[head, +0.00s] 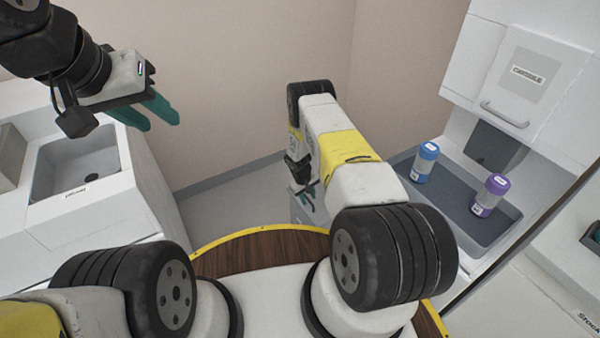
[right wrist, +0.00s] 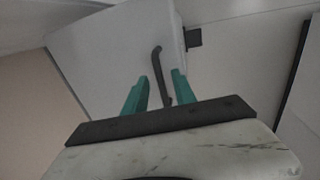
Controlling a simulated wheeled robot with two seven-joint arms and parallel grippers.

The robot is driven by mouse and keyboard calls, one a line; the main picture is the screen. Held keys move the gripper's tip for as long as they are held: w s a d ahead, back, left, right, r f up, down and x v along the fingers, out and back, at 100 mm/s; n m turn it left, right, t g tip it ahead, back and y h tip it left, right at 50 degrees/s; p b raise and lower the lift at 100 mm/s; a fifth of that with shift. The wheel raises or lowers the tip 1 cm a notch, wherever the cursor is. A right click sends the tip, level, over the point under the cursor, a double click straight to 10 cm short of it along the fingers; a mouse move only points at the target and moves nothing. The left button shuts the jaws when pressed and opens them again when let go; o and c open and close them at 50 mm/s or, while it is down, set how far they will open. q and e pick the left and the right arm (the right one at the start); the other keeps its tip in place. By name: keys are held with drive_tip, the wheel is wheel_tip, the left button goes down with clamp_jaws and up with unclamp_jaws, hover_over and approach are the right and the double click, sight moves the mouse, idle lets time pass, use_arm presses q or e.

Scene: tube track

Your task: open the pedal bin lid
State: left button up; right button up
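A pale box-like body, which looks like the pedal bin (head: 298,211), shows low on the floor in the head view, mostly hidden behind my right arm. In the right wrist view a pale panel (right wrist: 110,60) fills the middle, with a dark bent bar (right wrist: 159,75) in front of it. I cannot tell whether the bar is the pedal. My right gripper (right wrist: 157,88) is open, its teal fingers on either side of the bar with gaps showing. It also shows low in the head view (head: 307,201). My left gripper (head: 162,117) is open and empty, raised at upper left.
A counter with a sink (head: 75,165) stands on the left. On the right, a grey tray recess (head: 458,212) holds a blue-capped jar (head: 425,162) and a purple-capped jar (head: 490,195), below a white hatch (head: 527,80). Bare floor (head: 225,210) shows between.

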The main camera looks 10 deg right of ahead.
drive_tip(key=shift+c, duration=0.2)
clamp_jaws()
idle(1.2)
